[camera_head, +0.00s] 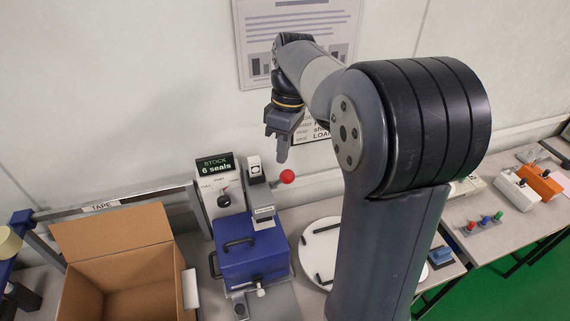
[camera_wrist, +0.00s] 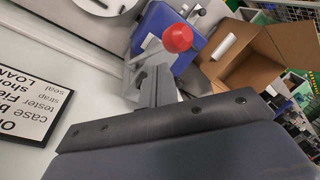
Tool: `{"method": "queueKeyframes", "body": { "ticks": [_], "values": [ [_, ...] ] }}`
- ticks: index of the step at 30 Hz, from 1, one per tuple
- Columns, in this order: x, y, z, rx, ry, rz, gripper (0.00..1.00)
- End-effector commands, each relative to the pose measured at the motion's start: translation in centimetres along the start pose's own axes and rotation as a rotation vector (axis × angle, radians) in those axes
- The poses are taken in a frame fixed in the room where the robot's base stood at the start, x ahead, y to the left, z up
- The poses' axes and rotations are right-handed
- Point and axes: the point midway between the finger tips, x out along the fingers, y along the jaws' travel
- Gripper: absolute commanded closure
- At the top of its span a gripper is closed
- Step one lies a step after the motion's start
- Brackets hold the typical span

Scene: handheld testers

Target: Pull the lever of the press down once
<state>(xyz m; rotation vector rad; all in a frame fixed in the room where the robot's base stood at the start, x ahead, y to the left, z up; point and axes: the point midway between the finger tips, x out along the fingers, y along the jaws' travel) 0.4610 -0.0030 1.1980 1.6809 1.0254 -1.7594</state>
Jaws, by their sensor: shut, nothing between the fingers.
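An open cardboard box (camera_head: 128,255) stands left of the blue box (camera_head: 252,255). A stock display (camera_head: 215,166) reads "6 seals". A round white plate (camera_head: 321,248) lies to the right, partly behind my arm. The wall stands close behind the bench.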

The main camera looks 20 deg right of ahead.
Motion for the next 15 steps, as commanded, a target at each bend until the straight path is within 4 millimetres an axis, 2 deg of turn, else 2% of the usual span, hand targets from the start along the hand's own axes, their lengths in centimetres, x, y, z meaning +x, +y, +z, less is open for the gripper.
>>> {"method": "queueKeyframes", "body": {
  "ticks": [10,15],
  "values": [
    [-0.1,0.1,-0.1,0.0,0.0,0.0,1.0],
    [-1.3,0.6,-0.7,0.0,-0.001,-0.002,1.0]
  ]
}}
